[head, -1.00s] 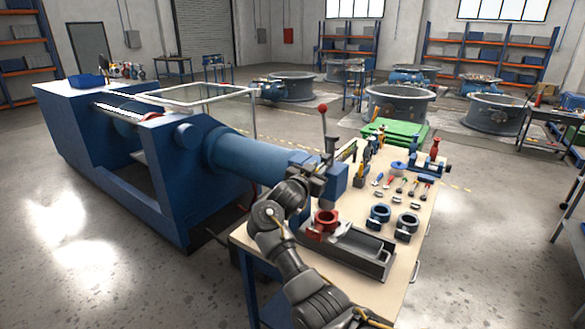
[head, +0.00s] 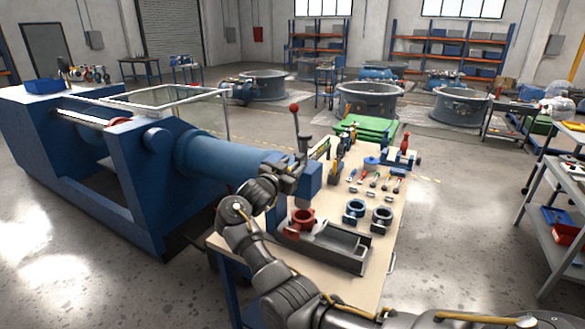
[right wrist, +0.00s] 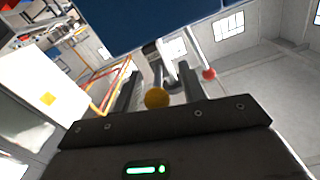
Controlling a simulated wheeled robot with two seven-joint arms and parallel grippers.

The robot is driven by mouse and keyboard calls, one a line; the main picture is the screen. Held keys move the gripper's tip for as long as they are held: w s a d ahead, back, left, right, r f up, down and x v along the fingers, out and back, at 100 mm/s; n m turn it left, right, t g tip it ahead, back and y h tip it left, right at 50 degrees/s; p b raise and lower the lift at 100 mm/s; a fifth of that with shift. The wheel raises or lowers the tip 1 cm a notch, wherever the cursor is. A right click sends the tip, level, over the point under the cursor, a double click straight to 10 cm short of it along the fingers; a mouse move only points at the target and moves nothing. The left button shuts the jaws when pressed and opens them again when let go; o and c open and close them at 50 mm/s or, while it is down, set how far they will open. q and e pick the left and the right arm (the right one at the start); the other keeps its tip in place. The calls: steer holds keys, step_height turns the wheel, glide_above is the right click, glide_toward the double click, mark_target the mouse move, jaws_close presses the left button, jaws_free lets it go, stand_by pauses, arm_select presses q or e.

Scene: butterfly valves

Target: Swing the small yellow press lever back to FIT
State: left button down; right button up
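The small press lever shows as a round yellow knob (right wrist: 157,98) in the right wrist view, between the two fingers of my right gripper (right wrist: 158,90). The fingers stand apart, with gaps visible on both sides of the knob. In the head view my right gripper (head: 287,172) is beside the blue press head (head: 311,181) at the end of the blue cylinder (head: 215,157). The yellow knob is hidden there, and no FIT mark is readable. My left gripper is not in view.
A taller lever with a red ball (head: 294,107) rises close to my right gripper; its ball also shows in the wrist view (right wrist: 209,74). Below are a red ring part (head: 302,219) and a grey tray (head: 350,258) on the workbench (head: 385,226). Hand tools lie farther back.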

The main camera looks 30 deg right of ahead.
steer(key=shift+s+a+f, duration=0.15)
steer(key=shift+s+a, duration=0.15)
steer(key=shift+a, duration=0.3)
steer(key=b+v, duration=0.3)
steer(key=v, duration=0.6)
steer(key=shift+a, duration=0.3)
steer(key=shift+s, duration=0.15)
